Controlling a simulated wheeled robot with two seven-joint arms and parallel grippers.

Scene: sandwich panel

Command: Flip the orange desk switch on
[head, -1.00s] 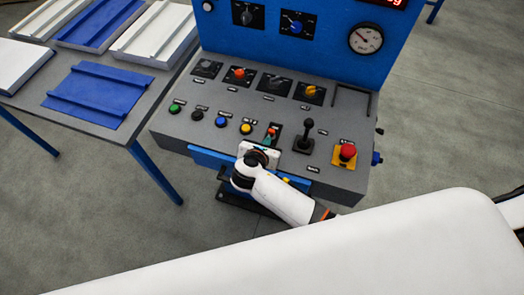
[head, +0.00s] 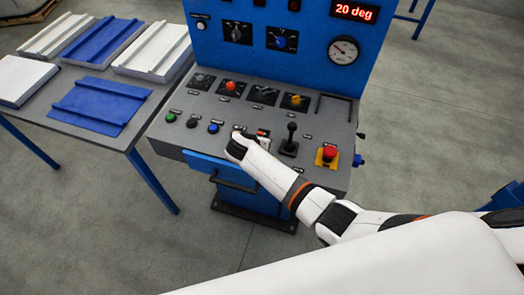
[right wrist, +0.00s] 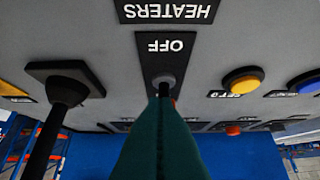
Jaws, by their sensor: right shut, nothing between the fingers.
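The desk switch stands on the sloped grey panel, and its round metal base (right wrist: 165,80) shows in the right wrist view, beside an upside-down OFF label with HEATERS behind it. Its lever is mostly hidden behind my right gripper (right wrist: 163,105), whose teal fingers are shut and empty, right in front of or against the switch. I cannot tell whether they touch it. In the head view a small reddish spot (head: 262,132) shows by my white right hand, which covers most of the switch area. My left gripper is not in view.
A black joystick (head: 290,140) and a red emergency button (head: 328,155) stand right of the switch. A yellow button (right wrist: 243,80) and a blue button (head: 214,127) are on the other side. Knobs line the upper row. A table (head: 62,120) with panels stands left.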

